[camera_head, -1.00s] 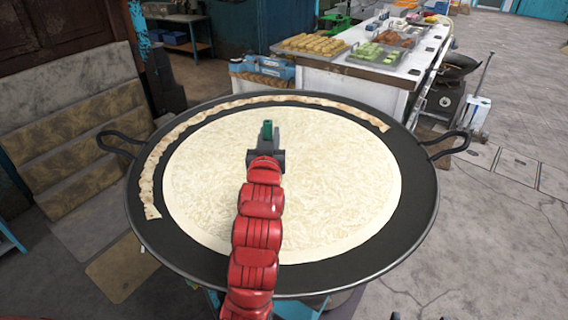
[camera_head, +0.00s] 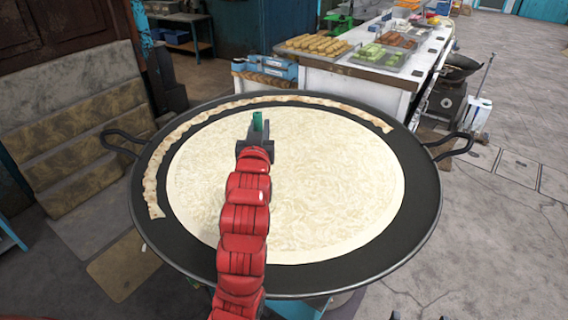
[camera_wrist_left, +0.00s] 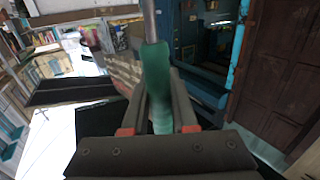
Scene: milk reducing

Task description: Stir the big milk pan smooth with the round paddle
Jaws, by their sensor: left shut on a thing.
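The big milk pan (camera_head: 408,222) is a wide dark pan with two loop handles. A pale, textured pool of milk (camera_head: 330,190) fills its middle. A browned, crusted strip (camera_head: 152,190) curves along its left and far rim. My left gripper (camera_head: 257,140), on a red arm, is over the pan left of centre. It is shut on the paddle's green handle (camera_head: 257,122). In the left wrist view the green handle (camera_wrist_left: 157,85) stands between the fingers, with a grey metal shaft (camera_wrist_left: 150,22) beyond. The paddle's round head is not visible. My right gripper is not in view.
A white counter (camera_head: 345,80) with food trays stands behind the pan. A dark wok on a stove (camera_head: 447,98) stands at the back right. Stone steps (camera_head: 80,130) lie at the left. Paved floor at the right is open.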

